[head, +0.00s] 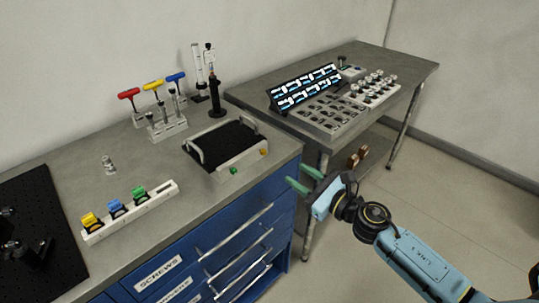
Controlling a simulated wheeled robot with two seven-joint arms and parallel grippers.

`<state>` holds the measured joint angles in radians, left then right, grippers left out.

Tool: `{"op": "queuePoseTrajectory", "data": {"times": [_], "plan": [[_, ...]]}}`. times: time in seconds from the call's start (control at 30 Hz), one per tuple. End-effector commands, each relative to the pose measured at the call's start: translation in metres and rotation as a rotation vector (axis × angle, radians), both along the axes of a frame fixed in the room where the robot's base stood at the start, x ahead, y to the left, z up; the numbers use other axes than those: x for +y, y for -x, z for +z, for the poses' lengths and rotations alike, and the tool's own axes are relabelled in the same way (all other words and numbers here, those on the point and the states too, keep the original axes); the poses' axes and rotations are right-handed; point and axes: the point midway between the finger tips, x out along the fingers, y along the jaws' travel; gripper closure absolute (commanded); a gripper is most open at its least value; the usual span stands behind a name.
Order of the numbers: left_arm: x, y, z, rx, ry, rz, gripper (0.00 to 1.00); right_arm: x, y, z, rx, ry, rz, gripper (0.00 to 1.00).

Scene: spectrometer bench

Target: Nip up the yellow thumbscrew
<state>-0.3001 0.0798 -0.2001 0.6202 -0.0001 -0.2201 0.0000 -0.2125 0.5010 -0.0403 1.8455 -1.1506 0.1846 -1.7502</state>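A small yellow knob (264,152), which looks like the yellow thumbscrew, sits low on the right end of the front face of a grey, black-topped box with handles (222,162). A green knob (234,170) sits toward the left of the same face. My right gripper (305,179) is open and empty, with its two green fingers apart. It is in front of the bench's right corner, to the right of the box and clear of it. My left gripper is not in view.
A rack with red, yellow and blue T-handle tools (168,130) stands at the back. A white strip (155,201) holds yellow, blue and green clip-like pieces. A black perforated board (40,205) lies at left. A second table (418,72) bears trays of parts.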

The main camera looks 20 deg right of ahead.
Motion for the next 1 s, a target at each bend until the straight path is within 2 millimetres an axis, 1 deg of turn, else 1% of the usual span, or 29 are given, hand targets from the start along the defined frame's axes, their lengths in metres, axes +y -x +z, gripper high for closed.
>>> {"op": "queuePoseTrajectory", "data": {"times": [0.03, 0.3, 0.4, 0.53, 0.7, 1.0], "plan": [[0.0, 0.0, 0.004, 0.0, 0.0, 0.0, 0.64, 0.003, -0.009, 0.003, -0.002, -0.001, 0.0, 0.63], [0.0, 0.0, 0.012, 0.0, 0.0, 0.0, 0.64, 0.021, -0.057, 0.003, -0.002, -0.004, 0.0, 0.63], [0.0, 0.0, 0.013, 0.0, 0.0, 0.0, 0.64, 0.026, -0.073, 0.002, -0.001, -0.005, -0.001, 0.63], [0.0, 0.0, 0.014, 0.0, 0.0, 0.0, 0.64, 0.032, -0.09, 0.001, 0.0, -0.005, -0.003, 0.63], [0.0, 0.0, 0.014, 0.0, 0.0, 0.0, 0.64, 0.037, -0.102, 0.0, 0.001, -0.005, -0.001, 0.63], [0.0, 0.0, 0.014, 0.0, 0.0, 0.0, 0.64, 0.038, -0.105, 0.0, 0.002, -0.003, 0.0, 0.63]]}}
